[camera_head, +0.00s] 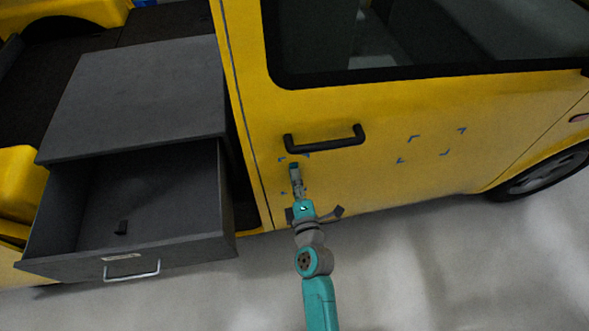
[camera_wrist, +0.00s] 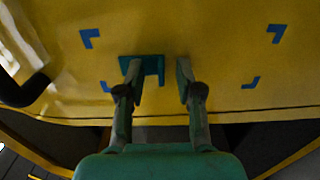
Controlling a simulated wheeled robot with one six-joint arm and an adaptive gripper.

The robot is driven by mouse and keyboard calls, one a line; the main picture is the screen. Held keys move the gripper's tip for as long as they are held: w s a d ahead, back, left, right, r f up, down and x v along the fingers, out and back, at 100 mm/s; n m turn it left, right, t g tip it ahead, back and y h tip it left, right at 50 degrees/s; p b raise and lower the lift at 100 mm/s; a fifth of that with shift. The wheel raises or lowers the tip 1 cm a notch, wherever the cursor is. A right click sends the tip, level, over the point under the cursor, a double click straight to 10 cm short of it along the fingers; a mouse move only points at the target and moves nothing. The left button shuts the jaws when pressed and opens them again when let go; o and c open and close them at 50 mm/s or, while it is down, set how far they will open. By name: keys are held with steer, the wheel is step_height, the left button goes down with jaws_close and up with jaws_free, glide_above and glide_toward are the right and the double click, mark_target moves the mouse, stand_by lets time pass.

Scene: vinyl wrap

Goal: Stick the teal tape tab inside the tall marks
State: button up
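The teal tape tab (camera_wrist: 154,62) lies against the yellow door in the wrist view, partly hidden by the left finger. It sits between the four blue tall corner marks, closer to the left pair (camera_wrist: 90,38) than to the right pair (camera_wrist: 276,33). My gripper (camera_wrist: 159,68) is open at the door. Its left finger is in front of the tab, and its right finger stands clear of the tab's right edge. In the head view my gripper (camera_head: 295,172) covers part of the tall marks (camera_head: 284,159), just below the door handle. I cannot tell whether the left finger touches the tab.
The black door handle (camera_head: 325,140) is just above my gripper; it also shows in the wrist view (camera_wrist: 22,92). A second, wider set of blue marks (camera_head: 402,160) is to the right. A dark open drawer (camera_head: 190,240) stands at the left, with a small dark piece inside.

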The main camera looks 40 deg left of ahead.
steer(key=shift+d, duration=0.1)
steer(key=v, duration=1.1)
steer(key=shift+s+d, duration=0.3)
